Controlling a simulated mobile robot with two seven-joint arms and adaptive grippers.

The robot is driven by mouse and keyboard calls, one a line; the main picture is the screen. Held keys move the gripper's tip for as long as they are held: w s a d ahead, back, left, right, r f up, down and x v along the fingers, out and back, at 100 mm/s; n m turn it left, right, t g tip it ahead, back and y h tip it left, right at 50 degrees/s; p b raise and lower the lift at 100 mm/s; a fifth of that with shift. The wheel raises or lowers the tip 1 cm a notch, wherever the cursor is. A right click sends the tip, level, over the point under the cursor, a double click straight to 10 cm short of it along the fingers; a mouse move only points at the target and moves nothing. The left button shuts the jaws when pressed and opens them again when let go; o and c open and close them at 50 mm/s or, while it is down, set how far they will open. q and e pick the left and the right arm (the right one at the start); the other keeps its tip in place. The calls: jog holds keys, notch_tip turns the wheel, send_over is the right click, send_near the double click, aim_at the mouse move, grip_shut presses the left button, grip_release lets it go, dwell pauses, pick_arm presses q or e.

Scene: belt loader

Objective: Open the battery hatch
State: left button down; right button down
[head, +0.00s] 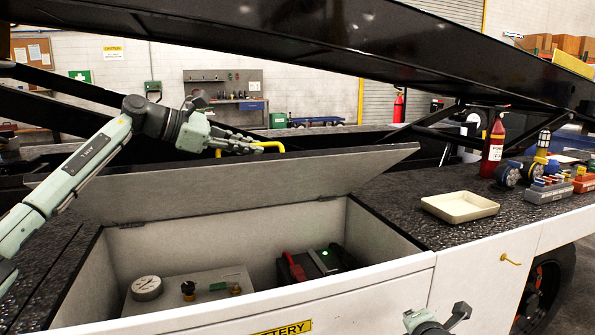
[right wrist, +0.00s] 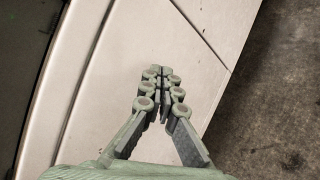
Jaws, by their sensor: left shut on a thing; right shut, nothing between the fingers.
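The battery hatch (head: 215,187) is a grey lid, raised and tilted back on hinges at the rear of the compartment, in the head view. Its yellow handle (head: 270,146) shows at the lid's upper edge. My left gripper (head: 250,147) is shut on the handle. Below the lid the battery compartment (head: 150,245) is open, with a gauge, a grey box and a dark unit with a green light inside. A yellow BATTERY label (head: 285,330) is on the front panel. My right gripper (head: 460,312) is low in front of the white panel; the right wrist view shows it shut and empty (right wrist: 158,75).
On the dark textured deck to the right are a cream tray (head: 460,207), a red fire extinguisher (head: 493,145) and a block with coloured items (head: 548,190). A black beam (head: 330,50) slants overhead. A small yellow hook (head: 511,261) is on the white panel.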

jog(key=w+a+r+n+t+y, duration=0.1)
jog(key=a+r+n+t, duration=0.1)
jog(key=a+r+n, duration=0.35)
jog(key=w+a+r+n+t+y, duration=0.1)
jog(key=a+r+n+t, duration=0.1)
jog(key=r, duration=0.6)
jog(key=n+t+y, duration=0.3)
jog(key=n+y, duration=0.4)
jog(key=n, duration=0.4)
send_near(291, 162)
jog(key=w+a+f, duration=0.1)
jog(key=w+f, duration=0.1)
jog(key=w, duration=0.1)
jog(key=shift+w+a+r+m, duration=0.15)
jog(key=shift+w+a+r, duration=0.05)
jog(key=shift+w+r, duration=0.5)
jog(key=shift+w+a+r+m, duration=0.1)
jog(key=shift+w+a+r, duration=0.15)
jog(key=shift+w+r, duration=0.4)
jog(key=shift+s+r, duration=0.15)
jog(key=shift+s, duration=0.05)
